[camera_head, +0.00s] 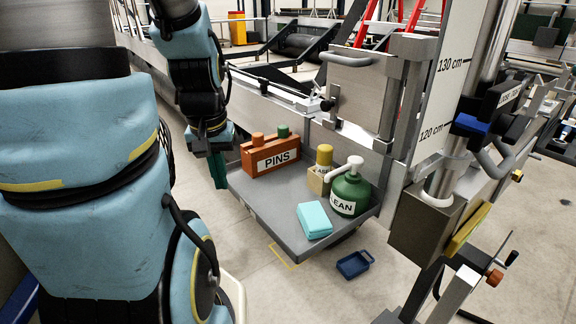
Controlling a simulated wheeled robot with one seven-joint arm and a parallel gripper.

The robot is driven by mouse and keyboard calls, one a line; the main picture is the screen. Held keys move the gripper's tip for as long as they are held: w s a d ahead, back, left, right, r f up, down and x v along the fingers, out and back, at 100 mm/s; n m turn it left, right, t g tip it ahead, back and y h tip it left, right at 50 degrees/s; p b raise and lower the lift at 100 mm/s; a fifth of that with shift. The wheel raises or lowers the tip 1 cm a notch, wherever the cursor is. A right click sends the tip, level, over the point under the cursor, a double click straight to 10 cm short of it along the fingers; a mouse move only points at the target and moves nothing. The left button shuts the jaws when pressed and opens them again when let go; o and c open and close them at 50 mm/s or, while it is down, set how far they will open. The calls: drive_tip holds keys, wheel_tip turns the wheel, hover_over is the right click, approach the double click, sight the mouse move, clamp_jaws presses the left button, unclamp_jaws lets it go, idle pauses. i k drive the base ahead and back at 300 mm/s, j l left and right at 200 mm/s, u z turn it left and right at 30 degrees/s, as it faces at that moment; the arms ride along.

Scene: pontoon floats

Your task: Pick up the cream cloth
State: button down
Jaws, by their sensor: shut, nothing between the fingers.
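I do not see a cloth that is clearly cream in this view. A folded turquoise cloth or pad (314,220) lies flat on the front right of a grey tray shelf (262,212). My gripper (217,172) hangs at the left end of this shelf, pointing down, left of the orange PINS box. It is shut and holds nothing. It is well apart from the turquoise pad. My blue-covered arm hides much of the left side, including part of a pale cream rim (234,294) low beside it.
A blue tray (355,264) lies on the floor. A metal post with a scale (440,100) rises at right.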

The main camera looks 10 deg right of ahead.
sight(316, 224)
drive_tip(key=z, duration=1.5)
drive_tip(key=j+u, duration=0.45)
drive_tip(key=j, duration=0.2)
drive_tip(key=j+u, duration=0.45)
drive_tip(key=j, duration=0.15)
drive_tip(key=i, duration=0.05)
